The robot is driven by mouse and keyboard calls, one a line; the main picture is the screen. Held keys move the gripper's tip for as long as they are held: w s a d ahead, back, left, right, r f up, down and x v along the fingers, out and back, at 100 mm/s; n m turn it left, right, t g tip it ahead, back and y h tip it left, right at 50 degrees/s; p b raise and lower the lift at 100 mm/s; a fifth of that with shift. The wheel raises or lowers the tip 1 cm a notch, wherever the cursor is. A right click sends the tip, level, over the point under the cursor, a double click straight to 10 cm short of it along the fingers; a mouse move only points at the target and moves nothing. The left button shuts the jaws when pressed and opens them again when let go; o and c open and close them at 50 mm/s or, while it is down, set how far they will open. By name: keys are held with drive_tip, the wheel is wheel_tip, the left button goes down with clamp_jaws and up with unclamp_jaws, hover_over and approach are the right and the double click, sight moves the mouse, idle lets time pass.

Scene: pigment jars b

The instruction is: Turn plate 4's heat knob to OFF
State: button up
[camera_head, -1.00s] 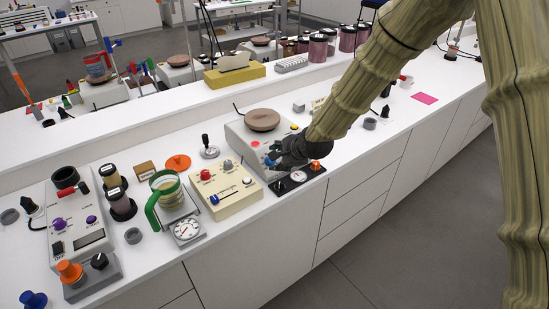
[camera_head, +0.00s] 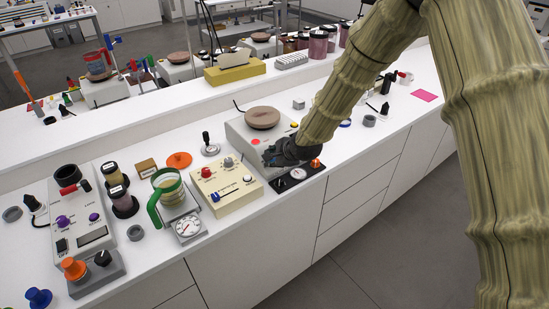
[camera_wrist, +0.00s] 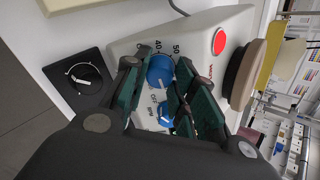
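The grey hot plate (camera_head: 240,128) with a round brown top (camera_head: 262,117) stands on the bench; its plate number is not readable. In the wrist view its panel shows one blue knob (camera_wrist: 160,72) near the marks 40 and 50, and a second blue knob (camera_wrist: 166,113) beside the lettering OFF and RPM. I cannot tell for sure which is the heat knob. My gripper (camera_head: 270,156) is at the panel. In the wrist view its fingers (camera_wrist: 157,76) are apart, one either side of the first knob. A slim gap shows on one side; contact is unclear. The second knob is partly hidden.
A red button (camera_wrist: 219,41) sits on the same panel. A black panel (camera_head: 292,184) with a dial and an orange knob lies just in front. A cream control box (camera_head: 226,187) stands to the left. A pink sheet (camera_head: 426,95) lies at the far right.

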drive_tip(key=c, duration=0.3)
drive_tip(key=shift+d, duration=0.1)
drive_tip(key=shift+c, duration=0.3)
